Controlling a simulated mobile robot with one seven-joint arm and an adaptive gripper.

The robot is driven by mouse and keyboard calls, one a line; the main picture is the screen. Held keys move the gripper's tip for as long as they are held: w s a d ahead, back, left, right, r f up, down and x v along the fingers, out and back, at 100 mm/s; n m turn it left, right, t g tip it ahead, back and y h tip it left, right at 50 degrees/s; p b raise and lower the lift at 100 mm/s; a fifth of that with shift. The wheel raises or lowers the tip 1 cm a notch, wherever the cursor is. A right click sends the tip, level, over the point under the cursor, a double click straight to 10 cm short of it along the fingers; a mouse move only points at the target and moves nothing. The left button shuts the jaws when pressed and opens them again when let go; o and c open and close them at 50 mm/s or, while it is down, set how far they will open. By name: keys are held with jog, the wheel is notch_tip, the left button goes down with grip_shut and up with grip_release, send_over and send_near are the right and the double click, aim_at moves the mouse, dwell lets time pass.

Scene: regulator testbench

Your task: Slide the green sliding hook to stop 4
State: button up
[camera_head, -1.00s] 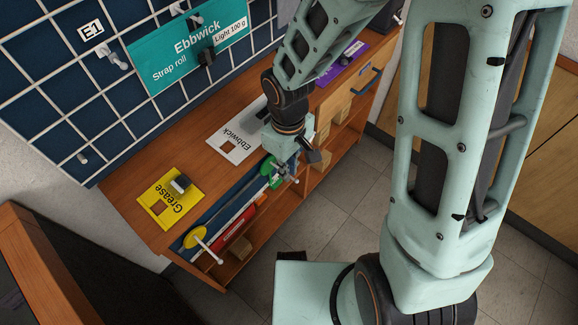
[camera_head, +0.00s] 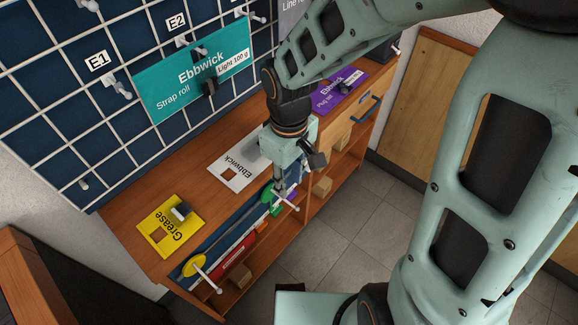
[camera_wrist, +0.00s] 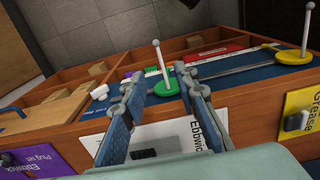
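The green sliding hook (camera_head: 268,196) has a green base and a white post, and sits on the blue rail panel (camera_head: 216,229) along the bench front. In the wrist view the green hook (camera_wrist: 166,86) stands upright, seen in the gap between my fingertips. My gripper (camera_head: 281,187) is over the hook's end of the panel, open, its fingers (camera_wrist: 160,79) apart. I cannot tell whether they touch the hook. A yellow hook (camera_head: 194,265) with a white post is at the panel's near-left end; it also shows in the wrist view (camera_wrist: 292,57). Stop numbers are not readable.
On the bench top lie a yellow Grease card (camera_head: 156,238), a white Ebbwick card (camera_head: 226,174) and a purple card (camera_head: 345,78). A pegboard (camera_head: 50,115) rises behind. Open shelves with small wooden blocks (camera_head: 322,186) are under the bench top.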

notch_tip(320, 180, up, 5)
dwell(0.3)
dwell(0.4)
